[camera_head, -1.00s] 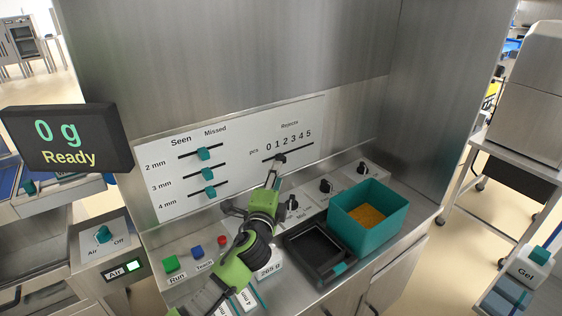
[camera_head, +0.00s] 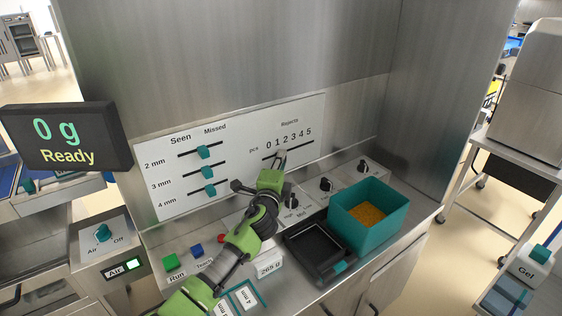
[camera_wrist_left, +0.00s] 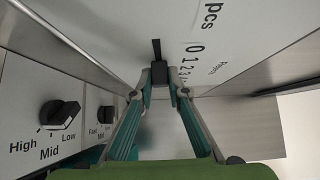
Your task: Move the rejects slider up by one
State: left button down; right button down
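The rejects slider's black knob (camera_wrist_left: 159,74) sits on its slot in the white panel, on the wall in front of me. In the wrist view it lies between the two fingertips of my left gripper (camera_wrist_left: 160,87). The fingertips are close on both sides of it; whether they touch it I cannot tell. In the head view my left gripper (camera_head: 280,163) reaches up to the slider line (camera_head: 300,151), under the low end of the 0 to 5 scale (camera_head: 288,138), and hides the knob. The exact setting is unclear. My right gripper is not in view.
Three teal sliders (camera_head: 204,152) stand to the left on the same panel. Black knobs (camera_head: 326,184) line the ledge below. A teal bin (camera_head: 366,238) and a black tray (camera_head: 303,263) stand at right; red, blue and green buttons (camera_head: 171,263) are at lower left.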

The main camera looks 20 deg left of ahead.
pick_arm(q)
jog(key=shift+w+d+f+b, duration=0.15)
jog(key=shift+w+d+b, duration=0.8)
jog(key=shift+w, duration=0.35)
jog(key=c, duration=2)
grip_release()
jog(key=shift+o, duration=0.2)
jog(key=shift+s, duration=0.2)
jog(key=s+d, duration=0.1)
jog(key=s, duration=1)
jog(key=shift+s+d, duration=0.25)
jog(key=shift+s, duration=0.1)
jog(key=shift+r, duration=0.2)
